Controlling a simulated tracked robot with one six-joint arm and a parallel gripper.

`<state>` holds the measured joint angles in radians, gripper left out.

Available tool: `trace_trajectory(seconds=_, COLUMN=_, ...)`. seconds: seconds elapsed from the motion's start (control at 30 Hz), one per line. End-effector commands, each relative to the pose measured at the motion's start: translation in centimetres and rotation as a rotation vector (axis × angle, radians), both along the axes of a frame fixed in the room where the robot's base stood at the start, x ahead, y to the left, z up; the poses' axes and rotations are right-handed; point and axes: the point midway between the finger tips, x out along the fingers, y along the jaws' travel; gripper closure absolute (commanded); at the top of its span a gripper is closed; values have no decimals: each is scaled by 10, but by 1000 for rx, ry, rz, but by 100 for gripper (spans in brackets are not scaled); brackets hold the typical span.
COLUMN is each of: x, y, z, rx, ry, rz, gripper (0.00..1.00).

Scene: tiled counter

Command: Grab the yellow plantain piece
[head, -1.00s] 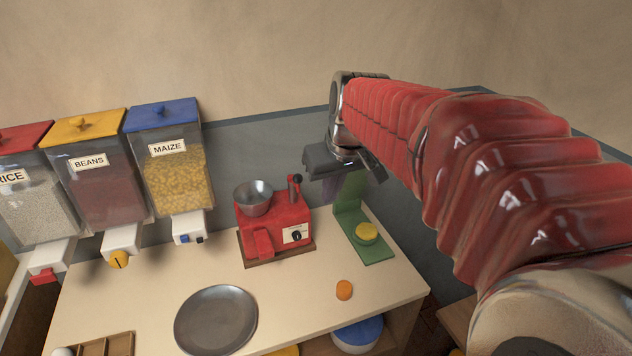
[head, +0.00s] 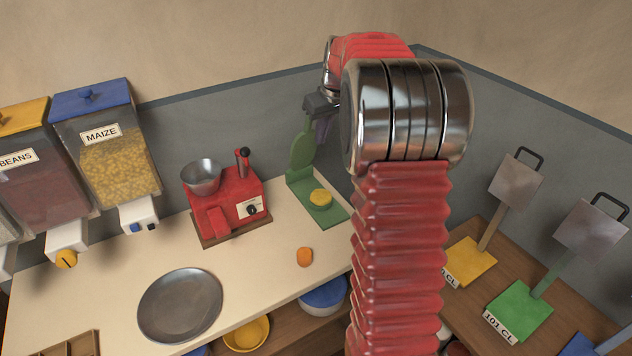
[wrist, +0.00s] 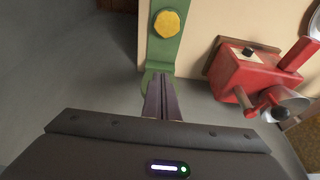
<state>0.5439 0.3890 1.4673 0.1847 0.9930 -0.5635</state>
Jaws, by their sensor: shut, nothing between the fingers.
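The yellow plantain piece (head: 320,197) lies on the flat base of a green hinged press (head: 334,217) at the back right of the counter. The press's round paddle stands upright behind it. In the wrist view the piece (wrist: 167,24) is at the top, a yellow round on the green base (wrist: 161,54). My gripper (head: 321,133) is above the press near its raised paddle, partly hidden by my arm. In the wrist view its purple-grey fingers (wrist: 161,82) are shut and empty, pointing toward the press, apart from the plantain piece.
A red machine with a metal bowl (head: 236,205) stands left of the press. An orange piece (head: 305,257) and a grey plate (head: 180,305) lie in front. Dispensers, including maize (head: 118,165), are at left. Yellow (head: 470,262) and green (head: 520,311) presses stand on the right shelf.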

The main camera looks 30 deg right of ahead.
Motion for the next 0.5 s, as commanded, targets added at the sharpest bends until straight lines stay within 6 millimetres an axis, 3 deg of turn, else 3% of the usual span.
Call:
trace_trajectory(seconds=0.33, x=0, y=1, z=-2, rx=0, ry=0, rz=0, gripper=100)
trace_trajectory(seconds=0.5, x=4, y=0, z=-13, rx=1, ry=1, rz=0, gripper=100)
